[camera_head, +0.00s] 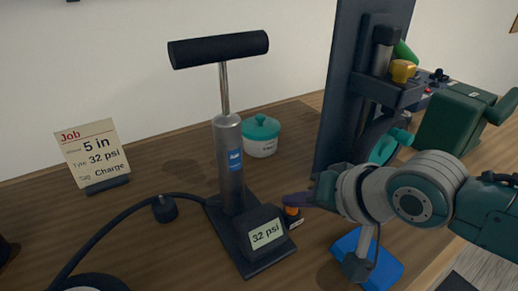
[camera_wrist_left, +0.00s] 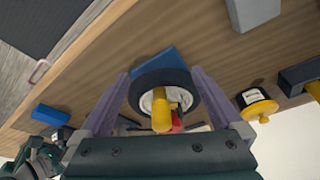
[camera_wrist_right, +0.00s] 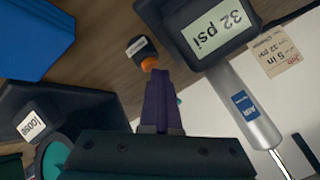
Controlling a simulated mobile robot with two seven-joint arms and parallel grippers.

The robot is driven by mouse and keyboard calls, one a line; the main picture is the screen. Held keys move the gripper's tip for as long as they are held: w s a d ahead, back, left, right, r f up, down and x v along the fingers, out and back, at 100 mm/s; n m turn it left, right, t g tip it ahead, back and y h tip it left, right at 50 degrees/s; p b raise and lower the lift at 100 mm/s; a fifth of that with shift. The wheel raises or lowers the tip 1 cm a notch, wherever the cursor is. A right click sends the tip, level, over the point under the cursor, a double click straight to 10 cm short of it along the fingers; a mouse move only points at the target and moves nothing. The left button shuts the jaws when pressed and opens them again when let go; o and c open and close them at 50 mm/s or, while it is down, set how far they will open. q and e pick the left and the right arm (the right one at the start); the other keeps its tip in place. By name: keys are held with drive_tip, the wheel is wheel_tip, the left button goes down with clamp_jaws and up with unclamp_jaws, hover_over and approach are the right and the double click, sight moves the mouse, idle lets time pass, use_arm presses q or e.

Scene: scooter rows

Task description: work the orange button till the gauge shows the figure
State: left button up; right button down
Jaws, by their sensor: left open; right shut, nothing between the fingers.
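The orange button (camera_head: 291,211) sits on a small dark block beside the pump's gauge; it also shows in the right wrist view (camera_wrist_right: 149,63). The gauge (camera_head: 266,234) reads 32 psi, also legible in the right wrist view (camera_wrist_right: 213,28). The job card (camera_head: 92,152) gives 5 in and 32 psi. My right gripper (camera_head: 288,199) is shut and empty, its tips at the button's top; I cannot tell whether they touch it. My left gripper (camera_wrist_left: 160,75) is open, with a wheel (camera_wrist_left: 188,88) in view between its fingers.
The pump (camera_head: 230,155) stands upright with its black handle on top. A dark hose curves left from it. A lidded pot (camera_head: 262,135) stands behind. A dark upright rack (camera_head: 345,90) and a blue block (camera_head: 345,243) are close to my right arm.

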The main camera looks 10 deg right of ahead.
drive_tip(key=shift+r+p, duration=0.9)
drive_tip(key=shift+p, duration=0.15)
wheel_tip(320, 180, up, 5)
drive_tip(key=p, duration=0.5)
